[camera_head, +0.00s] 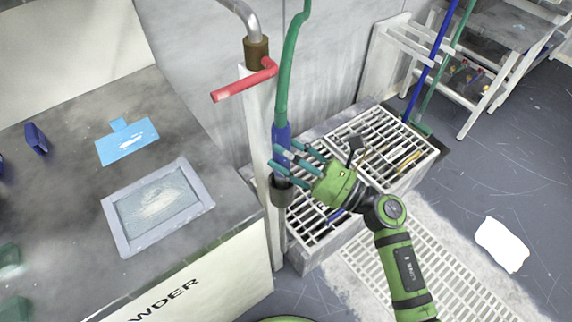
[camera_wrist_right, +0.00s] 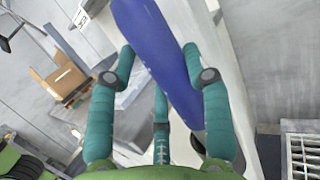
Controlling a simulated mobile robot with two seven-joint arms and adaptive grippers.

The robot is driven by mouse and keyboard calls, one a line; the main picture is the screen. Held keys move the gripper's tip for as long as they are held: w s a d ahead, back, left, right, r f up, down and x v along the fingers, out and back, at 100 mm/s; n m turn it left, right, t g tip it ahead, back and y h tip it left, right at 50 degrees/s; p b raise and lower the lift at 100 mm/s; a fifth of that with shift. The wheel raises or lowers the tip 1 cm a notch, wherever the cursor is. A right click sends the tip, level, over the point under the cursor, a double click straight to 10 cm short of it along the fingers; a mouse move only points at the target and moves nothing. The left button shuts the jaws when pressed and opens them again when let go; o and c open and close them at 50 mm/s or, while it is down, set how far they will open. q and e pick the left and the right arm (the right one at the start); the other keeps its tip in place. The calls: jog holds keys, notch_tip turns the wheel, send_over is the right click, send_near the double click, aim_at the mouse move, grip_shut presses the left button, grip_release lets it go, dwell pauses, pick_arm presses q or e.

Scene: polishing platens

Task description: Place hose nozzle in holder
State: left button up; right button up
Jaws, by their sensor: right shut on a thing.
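The hose nozzle (camera_head: 281,137) is a blue sleeve at the lower end of a green hose (camera_head: 290,65) that hangs from above. My right gripper (camera_head: 283,165) has its teal fingers closed around the nozzle, which hangs roughly upright. In the right wrist view the nozzle (camera_wrist_right: 158,55) runs diagonally between the fingers. A dark round cup (camera_head: 281,193), which looks like the holder, is on the white post (camera_head: 262,150) just below the fingers. The fingers hide the nozzle's lower end, so I cannot tell whether it is inside the cup. My left gripper is not in view.
A red-handled valve (camera_head: 245,80) on a pipe juts out above the post. A grey table (camera_head: 75,105) stands to the left, bearing a framed tray (camera_head: 116,232). A grated basin (camera_head: 408,150) is behind and right of my gripper. A white cart (camera_head: 470,105) stands at the back right.

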aim_at(287, 166)
notch_tip(287, 166, down, 3)
jog(key=shift+f, duration=0.1)
jog(key=shift+w+a, duration=0.1)
jog(key=shift+f, duration=0.3)
jog(key=shift+f, duration=0.15)
jog(key=o, duration=1.3)
jog(key=shift+o, duration=0.2)
